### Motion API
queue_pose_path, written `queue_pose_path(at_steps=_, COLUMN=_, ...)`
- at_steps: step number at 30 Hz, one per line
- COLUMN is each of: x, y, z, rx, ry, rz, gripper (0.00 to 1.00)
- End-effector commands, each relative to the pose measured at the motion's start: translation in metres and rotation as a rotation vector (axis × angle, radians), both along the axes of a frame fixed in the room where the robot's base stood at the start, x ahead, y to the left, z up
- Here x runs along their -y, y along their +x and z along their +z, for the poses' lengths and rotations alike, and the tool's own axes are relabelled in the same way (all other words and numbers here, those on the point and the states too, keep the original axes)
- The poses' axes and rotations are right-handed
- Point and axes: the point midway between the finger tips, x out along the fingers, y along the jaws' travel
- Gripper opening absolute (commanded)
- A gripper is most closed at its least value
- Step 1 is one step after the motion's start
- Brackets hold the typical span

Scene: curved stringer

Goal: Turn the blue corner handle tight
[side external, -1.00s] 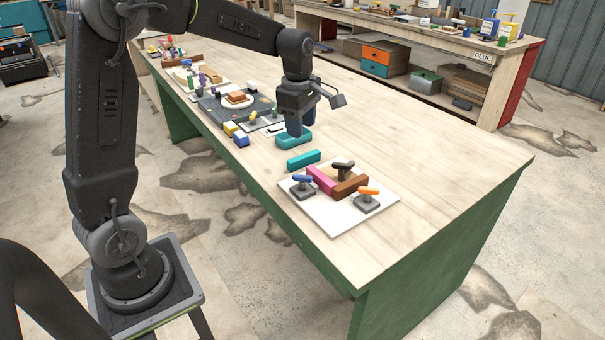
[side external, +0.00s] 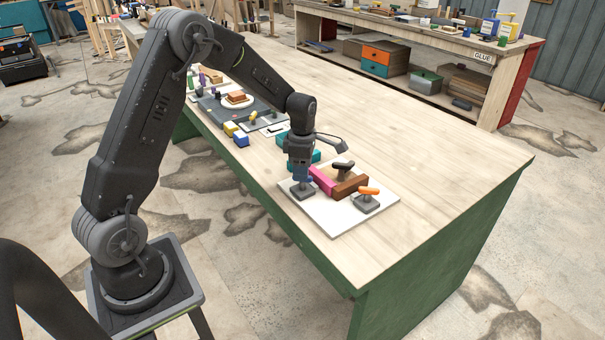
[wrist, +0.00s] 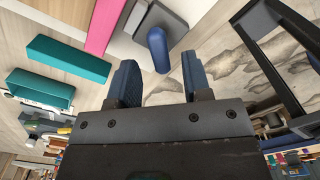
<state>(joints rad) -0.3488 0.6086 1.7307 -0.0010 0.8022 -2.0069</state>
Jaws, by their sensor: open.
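The blue corner handle (wrist: 158,48) stands on its grey clamp base (wrist: 178,22) in the wrist view. My gripper (wrist: 158,74) is open and empty, with its two blue fingers spread apart. The handle lies just beyond the fingertips, lined up with the gap between them. In the side view my gripper (side external: 300,174) points down over the grey base (side external: 303,190) at the left corner of the white board (side external: 335,219). It hides the blue handle there. I cannot tell whether the fingers touch it.
An orange handle (side external: 368,191) is at right. Teal blocks (wrist: 58,72) lie close by. The table's right side is clear.

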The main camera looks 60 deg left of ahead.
Motion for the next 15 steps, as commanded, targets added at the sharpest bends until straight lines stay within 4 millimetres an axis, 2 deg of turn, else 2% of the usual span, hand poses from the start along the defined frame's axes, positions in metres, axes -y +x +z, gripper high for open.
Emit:
queue_pose_path(at_steps=3, x=0.0, y=0.0, z=-0.014, rx=-0.002, ry=-0.001, rz=0.0, gripper=0.45)
queue_pose_path(at_steps=6, x=0.0, y=0.0, z=-0.019, rx=-0.001, ry=-0.001, rz=0.0, gripper=0.45)
queue_pose_path(at_steps=15, x=0.0, y=0.0, z=-0.022, rx=0.0, ry=0.0, rz=0.0, gripper=0.45)
